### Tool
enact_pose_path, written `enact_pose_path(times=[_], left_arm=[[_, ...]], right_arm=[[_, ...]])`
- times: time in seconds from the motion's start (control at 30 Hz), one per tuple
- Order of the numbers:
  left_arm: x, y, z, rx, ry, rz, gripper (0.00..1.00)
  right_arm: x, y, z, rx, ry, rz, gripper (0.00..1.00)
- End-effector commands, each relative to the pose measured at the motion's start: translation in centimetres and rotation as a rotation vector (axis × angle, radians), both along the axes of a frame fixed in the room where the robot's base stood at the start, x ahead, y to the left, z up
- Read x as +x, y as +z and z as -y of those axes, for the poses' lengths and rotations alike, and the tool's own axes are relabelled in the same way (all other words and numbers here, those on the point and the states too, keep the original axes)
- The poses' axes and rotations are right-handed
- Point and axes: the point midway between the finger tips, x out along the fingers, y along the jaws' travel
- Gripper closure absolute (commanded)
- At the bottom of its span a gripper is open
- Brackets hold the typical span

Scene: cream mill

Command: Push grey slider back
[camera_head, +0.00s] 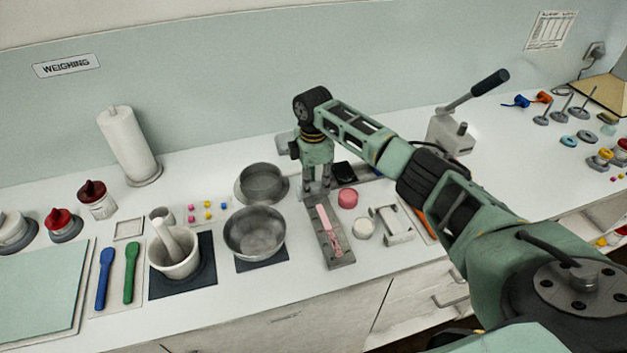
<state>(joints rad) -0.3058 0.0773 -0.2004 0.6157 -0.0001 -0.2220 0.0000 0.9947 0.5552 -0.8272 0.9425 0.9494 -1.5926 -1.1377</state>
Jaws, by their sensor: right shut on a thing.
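My right gripper (317,186) points down at the far end of a long grey tray (343,257) on the white counter. Its fingers are close together, shut on a small grey part that I take to be the grey slider; the fingers mostly hide it. A pink spatula-like tool (329,228) lies along the tray, in front of the fingers. My left gripper is not in view.
Two metal bowls (254,234) stand close on the left, one behind the other. A pink round piece (348,198), a white cup (364,228) and a light grey bracket (398,226) stand close on the right. A lever device (450,132) stands behind my forearm.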

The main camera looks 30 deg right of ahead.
Motion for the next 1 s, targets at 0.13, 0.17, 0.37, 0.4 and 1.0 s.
enact_pose_path(times=[0.13,0.17,0.37,0.4,1.0], left_arm=[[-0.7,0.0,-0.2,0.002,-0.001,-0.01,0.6],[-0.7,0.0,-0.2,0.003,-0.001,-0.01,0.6],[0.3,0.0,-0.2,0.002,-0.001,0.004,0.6],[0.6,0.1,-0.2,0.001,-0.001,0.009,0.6],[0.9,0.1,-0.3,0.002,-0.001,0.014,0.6]], right_arm=[[0.5,0.5,0.1,-0.002,-0.001,0.018,0.73],[0.5,0.5,0.2,-0.002,-0.001,0.018,0.7],[0.4,0.4,0.1,-0.002,-0.001,0.013,0.56],[0.3,0.3,0.1,-0.002,-0.001,0.012,0.56],[0.4,6.3,0.0,0.0,0.001,0.014,0.56]])
